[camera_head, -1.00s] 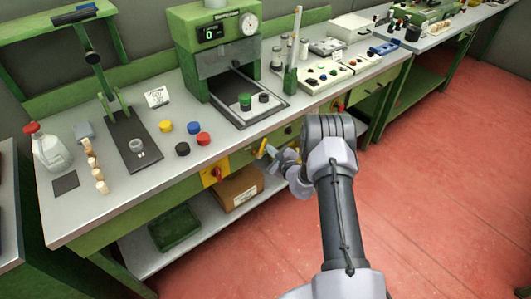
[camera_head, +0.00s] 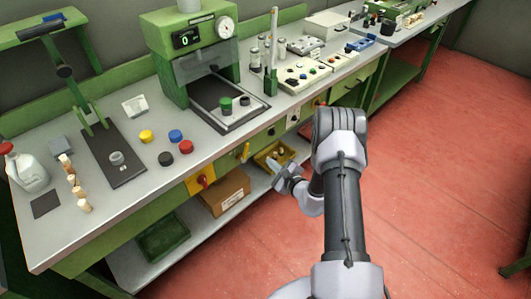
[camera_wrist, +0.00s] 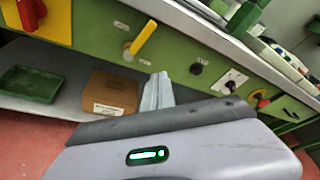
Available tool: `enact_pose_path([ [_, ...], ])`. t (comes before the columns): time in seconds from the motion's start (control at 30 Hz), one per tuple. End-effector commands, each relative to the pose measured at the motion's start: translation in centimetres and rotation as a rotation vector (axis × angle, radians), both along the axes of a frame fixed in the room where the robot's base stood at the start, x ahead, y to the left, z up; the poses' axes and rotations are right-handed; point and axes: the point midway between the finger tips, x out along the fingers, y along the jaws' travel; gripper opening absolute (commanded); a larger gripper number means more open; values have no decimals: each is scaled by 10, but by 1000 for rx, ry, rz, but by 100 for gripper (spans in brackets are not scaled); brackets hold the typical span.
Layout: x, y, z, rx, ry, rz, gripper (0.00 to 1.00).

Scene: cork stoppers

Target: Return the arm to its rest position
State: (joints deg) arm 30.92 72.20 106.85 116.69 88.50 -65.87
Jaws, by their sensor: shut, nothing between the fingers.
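My gripper (camera_head: 274,167) is in front of the green workbench, below the edge of its grey top (camera_head: 228,139). It is shut and holds nothing. Several cork stoppers (camera_head: 72,181) stand in a row at the left of the bench top, far from my gripper. My arm is folded on the right side of the head view, over the red floor.
A yellow handle (camera_head: 245,152) sticks out of the bench front near my gripper; it also shows in the wrist view (camera_wrist: 143,38). A cardboard box (camera_head: 226,193) and a green tray (camera_head: 162,237) lie on the lower shelf. The red floor (camera_head: 440,160) at right is clear.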

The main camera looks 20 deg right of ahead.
Motion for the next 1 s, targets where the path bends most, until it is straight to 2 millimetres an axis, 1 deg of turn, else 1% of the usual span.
enact_pose_path([
  [0.07,-7,0,1,2,1,-1,0],
  [0.17,-10,0,1,1,0,0,0],
  [0.57,-10,0,0,1,0,0,0],
  [0.63,-7,5,8,1,-6,19,0],
  [0.67,-4,11,17,0,-13,43,0],
  [0.73,6,37,54,0,-37,146,0],
  [0.77,9,54,75,-5,-47,212,0],
  [0.8,10,81,108,-14,-60,313,0],
  [0.83,8,103,133,-25,-66,395,0],
  [0.87,2,126,156,-40,-65,480,0],
  [0.9,-10,155,186,-68,-62,592,0],
  [0.93,-23,177,207,-95,-56,677,0],
  [0.97,-38,198,227,-130,-48,761,0],
  [1.0,-63,224,251,-190,-30,875,0],
])
